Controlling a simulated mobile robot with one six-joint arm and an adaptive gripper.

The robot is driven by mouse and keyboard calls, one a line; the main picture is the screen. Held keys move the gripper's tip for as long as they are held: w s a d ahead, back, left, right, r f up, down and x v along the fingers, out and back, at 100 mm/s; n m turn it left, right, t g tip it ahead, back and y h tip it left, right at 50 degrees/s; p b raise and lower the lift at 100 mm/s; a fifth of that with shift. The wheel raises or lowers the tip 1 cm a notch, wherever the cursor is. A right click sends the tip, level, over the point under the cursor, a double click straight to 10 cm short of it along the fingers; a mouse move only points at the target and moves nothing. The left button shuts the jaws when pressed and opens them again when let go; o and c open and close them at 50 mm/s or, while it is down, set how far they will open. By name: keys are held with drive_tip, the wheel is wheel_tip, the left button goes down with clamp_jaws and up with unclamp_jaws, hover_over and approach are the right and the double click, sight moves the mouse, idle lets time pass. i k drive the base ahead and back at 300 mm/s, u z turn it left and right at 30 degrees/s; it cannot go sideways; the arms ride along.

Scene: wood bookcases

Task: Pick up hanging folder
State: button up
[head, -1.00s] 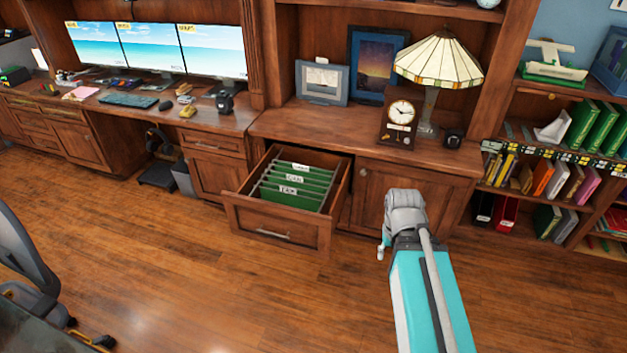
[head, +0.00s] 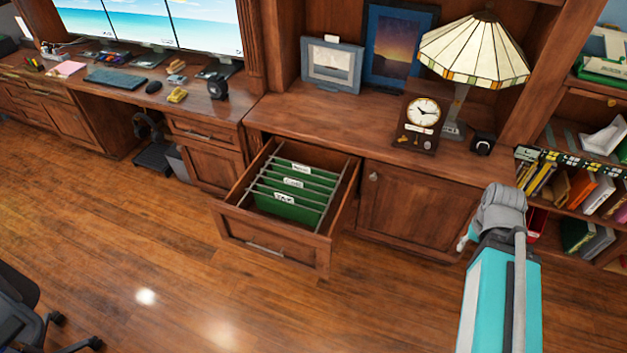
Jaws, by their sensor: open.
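Green hanging folders (head: 290,206) with white tabs hang in a row on rails inside an open wooden drawer (head: 270,248), left of centre in the head view. The tab lettering is too small to read surely. The folders' lower parts are hidden by the drawer front. My grey and teal arm rises at the lower right. Only a small part of my gripper (head: 465,239) shows at its left side, with its fingers mostly hidden behind the arm. It is open, to the right of the drawer and apart from the folders.
A closed cabinet door (head: 412,212) is right of the drawer. The counter above holds a clock (head: 422,113), a lamp (head: 476,52) and picture frames. A bookshelf stands at the right. An office chair (head: 22,312) is at lower left. The wooden floor before the drawer is clear.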

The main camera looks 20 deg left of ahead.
sight(296, 190)
drive_tip(key=u, duration=0.15)
drive_tip(key=i, duration=1.4)
drive_tip(key=u, duration=0.7)
